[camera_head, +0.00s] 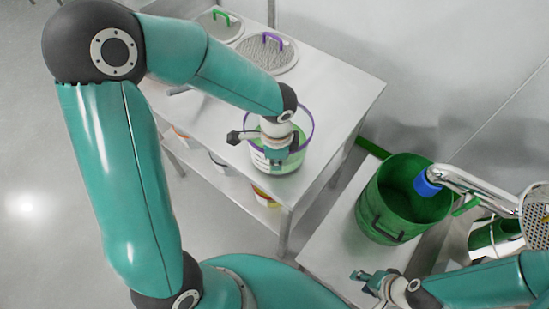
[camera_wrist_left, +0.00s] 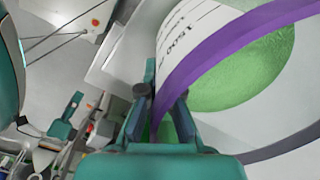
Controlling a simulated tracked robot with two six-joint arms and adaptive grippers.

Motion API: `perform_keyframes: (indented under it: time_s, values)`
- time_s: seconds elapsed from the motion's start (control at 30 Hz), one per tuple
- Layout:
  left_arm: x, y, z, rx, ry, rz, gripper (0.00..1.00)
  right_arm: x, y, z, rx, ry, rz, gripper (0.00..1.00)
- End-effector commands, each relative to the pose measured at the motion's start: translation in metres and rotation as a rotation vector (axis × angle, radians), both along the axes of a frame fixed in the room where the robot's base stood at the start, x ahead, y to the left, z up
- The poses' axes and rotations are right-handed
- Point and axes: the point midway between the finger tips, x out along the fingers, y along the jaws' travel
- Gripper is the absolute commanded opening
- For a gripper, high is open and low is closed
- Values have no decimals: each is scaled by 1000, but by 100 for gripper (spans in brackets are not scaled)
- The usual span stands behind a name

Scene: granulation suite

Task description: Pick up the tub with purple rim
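The tub with the purple rim (camera_head: 308,122) is white with a printed label and green contents. It stands upright on the metal table near its front edge. The left wrist view shows its purple rim (camera_wrist_left: 215,42) large and close. My left gripper (camera_head: 278,158) is at the near side of the tub and hides part of it. In the left wrist view its fingers (camera_wrist_left: 163,100) straddle the rim and wall, one on each side; whether they press on the wall is unclear. My right gripper (camera_head: 362,280) is empty and open, low over the bench at the right.
Two lids, with a green handle (camera_head: 221,16) and a purple handle (camera_head: 272,39), lie on the table (camera_head: 345,88). Several tubs stand on the lower shelf. A green bucket (camera_head: 375,200) stands on the right bench, with a blue-tipped metal pipe (camera_head: 470,185) over it.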

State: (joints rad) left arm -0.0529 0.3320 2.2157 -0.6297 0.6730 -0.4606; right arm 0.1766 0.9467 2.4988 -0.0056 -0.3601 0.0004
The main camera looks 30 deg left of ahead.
Motion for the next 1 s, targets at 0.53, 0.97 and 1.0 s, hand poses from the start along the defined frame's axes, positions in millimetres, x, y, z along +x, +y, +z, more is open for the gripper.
perform_keyframes:
  time_s: [0.53, 0.97, 1.0]
  values:
    - [2, 0, 122, -2, -13, 0, 0, 0, 0, 2, 0, 0, 0, 40]
    - [1, 0, 186, -1, -5, 0, 0, 0, 0, 1, 0, 0, 0, 40]
    - [1, 0, 188, 0, -5, 0, 0, 0, 0, 1, 0, 0, 0, 40]
